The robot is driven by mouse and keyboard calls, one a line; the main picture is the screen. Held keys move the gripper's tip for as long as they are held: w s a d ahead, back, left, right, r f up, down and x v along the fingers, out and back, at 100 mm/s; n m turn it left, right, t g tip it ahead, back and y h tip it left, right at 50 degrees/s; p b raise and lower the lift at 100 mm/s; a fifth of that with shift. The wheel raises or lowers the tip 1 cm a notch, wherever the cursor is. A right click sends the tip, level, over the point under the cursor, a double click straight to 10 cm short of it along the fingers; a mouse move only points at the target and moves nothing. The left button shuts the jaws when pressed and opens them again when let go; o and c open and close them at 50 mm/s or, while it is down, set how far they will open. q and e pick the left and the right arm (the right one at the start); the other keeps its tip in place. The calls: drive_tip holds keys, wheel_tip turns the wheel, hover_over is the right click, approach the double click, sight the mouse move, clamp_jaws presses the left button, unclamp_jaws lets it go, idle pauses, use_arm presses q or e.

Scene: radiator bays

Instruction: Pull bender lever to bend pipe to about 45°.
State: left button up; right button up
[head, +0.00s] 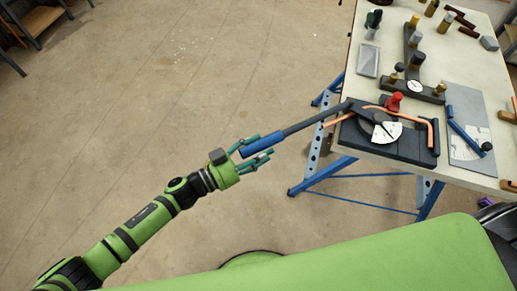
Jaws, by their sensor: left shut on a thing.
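The pipe bender (410,146) is a dark block with a pale round dial (386,132) near the front left edge of the table. Its lever (302,124) sticks out left past the table edge and ends in a blue grip (262,145). My left gripper (258,150) is shut on the blue grip, with its teal fingers on either side of it. The copper pipe (410,117) runs across the bender and turns down at its right end; another stretch shows left of the dial. My right gripper is not in view.
The white table (463,60) stands on blue trestle legs (325,160). A red knob (394,102) rises behind the dial. A grey plate with a blue angle tool (466,130) lies to the right. A grey tray (368,60) and brass fittings stand behind.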

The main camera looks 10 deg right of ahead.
use_arm(q)
drive_tip(key=v, duration=1.2)
